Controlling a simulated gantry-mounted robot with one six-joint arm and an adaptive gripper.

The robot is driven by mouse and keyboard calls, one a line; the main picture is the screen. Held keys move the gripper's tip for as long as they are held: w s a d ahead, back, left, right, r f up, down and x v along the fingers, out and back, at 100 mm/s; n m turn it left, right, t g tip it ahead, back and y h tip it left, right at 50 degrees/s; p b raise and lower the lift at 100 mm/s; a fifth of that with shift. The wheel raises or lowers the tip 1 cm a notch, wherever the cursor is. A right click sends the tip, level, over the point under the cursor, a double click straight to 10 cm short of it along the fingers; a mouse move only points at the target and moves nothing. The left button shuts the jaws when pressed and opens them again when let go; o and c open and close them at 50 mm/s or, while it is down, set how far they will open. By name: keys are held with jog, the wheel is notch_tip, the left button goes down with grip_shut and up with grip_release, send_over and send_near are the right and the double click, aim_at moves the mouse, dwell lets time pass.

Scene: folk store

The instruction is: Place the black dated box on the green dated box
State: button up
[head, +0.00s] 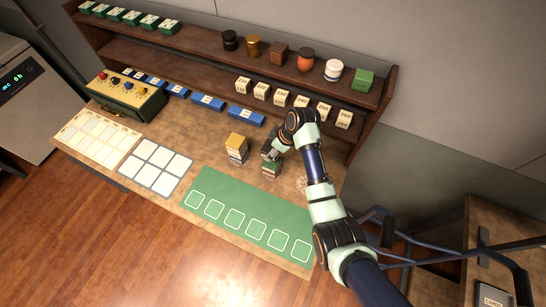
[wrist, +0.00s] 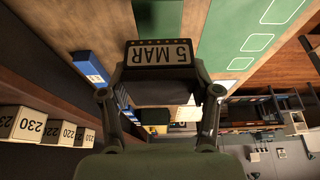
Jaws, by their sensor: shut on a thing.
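My gripper (head: 268,154) is shut on the black dated box, low over the counter. In the wrist view the black box (wrist: 160,55) sits between the two fingers, its white label reading "5 MAR" upside down. The dates on the stack are too small to read.
A green mat with white outlined squares (head: 232,208) lies in front. White numbered blocks (head: 301,101) and the shelf (head: 190,60) are behind. A white-squared card (head: 156,167) lies left.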

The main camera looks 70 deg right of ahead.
jog(key=shift+f+b, duration=0.3)
jog(key=shift+f, duration=2.5)
jog(key=shift+f, duration=0.15)
jog(key=o, duration=1.2)
jog(key=shift+r, duration=0.4)
jog(key=p+v, duration=0.1)
jog(key=v, duration=1)
jog(key=shift+s+r, duration=0.2)
jog(key=shift+r, duration=0.05)
